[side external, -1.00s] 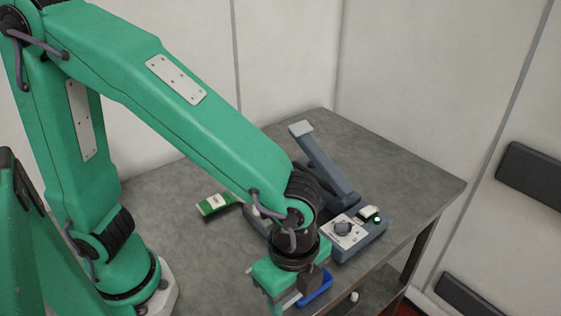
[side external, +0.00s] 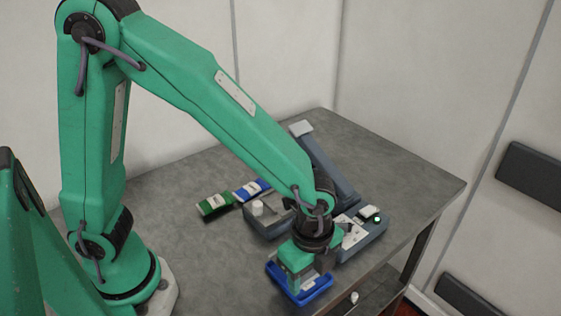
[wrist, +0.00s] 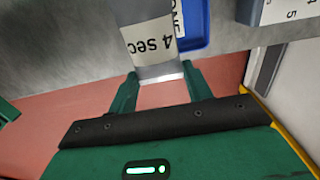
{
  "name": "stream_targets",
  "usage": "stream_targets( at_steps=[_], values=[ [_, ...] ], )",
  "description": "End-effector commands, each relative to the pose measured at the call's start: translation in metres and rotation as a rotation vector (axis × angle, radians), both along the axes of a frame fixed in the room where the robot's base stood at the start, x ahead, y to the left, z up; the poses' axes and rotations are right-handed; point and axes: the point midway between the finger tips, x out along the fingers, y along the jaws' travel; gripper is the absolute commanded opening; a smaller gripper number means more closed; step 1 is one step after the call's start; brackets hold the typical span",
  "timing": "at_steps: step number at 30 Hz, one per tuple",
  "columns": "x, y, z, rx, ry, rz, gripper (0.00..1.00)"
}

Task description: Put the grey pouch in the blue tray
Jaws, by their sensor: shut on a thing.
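The grey pouch (wrist: 150,62) has a white label reading "4 sec" in the wrist view. My gripper (wrist: 160,69) is shut on its near end, one green finger on each side. The blue tray (wrist: 198,38) lies just beyond and to the right, with a white label partly covered by the pouch. In the side view my gripper (side external: 300,283) is over the blue tray (side external: 322,289) at the table's front edge. The gripper hides part of the tray, and I cannot tell how high the pouch is above it.
A green pouch (side external: 215,205) and a blue pouch (side external: 252,190) lie on the table to the left. A grey box with a white knob (side external: 270,222) and a machine with a long slanted arm (side external: 325,165) stand behind my gripper. The table's right back is clear.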

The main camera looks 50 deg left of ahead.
Motion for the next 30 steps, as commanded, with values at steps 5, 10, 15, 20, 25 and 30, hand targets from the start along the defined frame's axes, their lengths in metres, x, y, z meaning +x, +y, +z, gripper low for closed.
stream_targets(
  at_steps=[5, 10, 15, 20, 25, 30],
  values=[
    [0.021, 0.011, -0.014, 0.001, 0.001, 0.003, 0.21],
    [0.029, 0.014, -0.019, 0.0, 0.0, 0.001, 0.21],
    [0.03, 0.014, -0.02, 0.0, 0.0, 0.0, 0.21],
    [0.029, 0.015, -0.029, 0.001, 0.002, 0.0, 0.21],
    [0.029, 0.015, -0.047, 0.002, 0.003, 0.0, 0.21],
    [0.029, 0.014, -0.059, 0.0, 0.0, 0.0, 0.21]
  ],
)
